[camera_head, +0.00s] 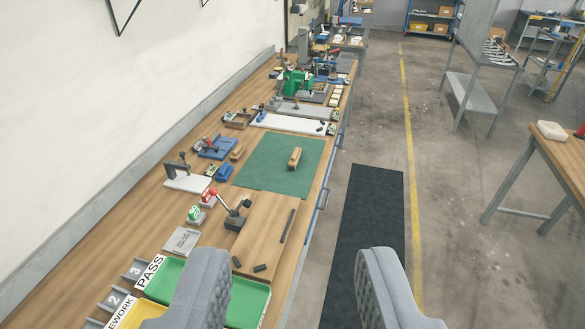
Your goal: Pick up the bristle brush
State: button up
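A small wooden block-shaped item (295,158) lies on the green mat (262,178) on the long workbench. It looks like the bristle brush, but its bristles are too small to make out. A second small wooden piece (237,153) lies just left of the mat. My gripper (294,258) is open and empty, with its two grey fingers wide apart at the bottom of the view. It is well short of the mat and touches nothing that I can see.
A lever fixture on a wooden board (262,240) and green and yellow trays (250,296) stand on the bench nearer than the mat. Clamps and tools crowd its far end. A black floor mat (365,225) lies in the clear aisle. A wooden table (555,150) stands right.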

aim_at(295, 156)
jog(key=u, duration=0.45)
jog(key=k, duration=0.15)
jog(key=z, duration=1.3)
jog(key=i, duration=2.5)
jog(key=u, duration=0.9)
jog(key=i, duration=0.7)
jog(key=u, duration=0.55)
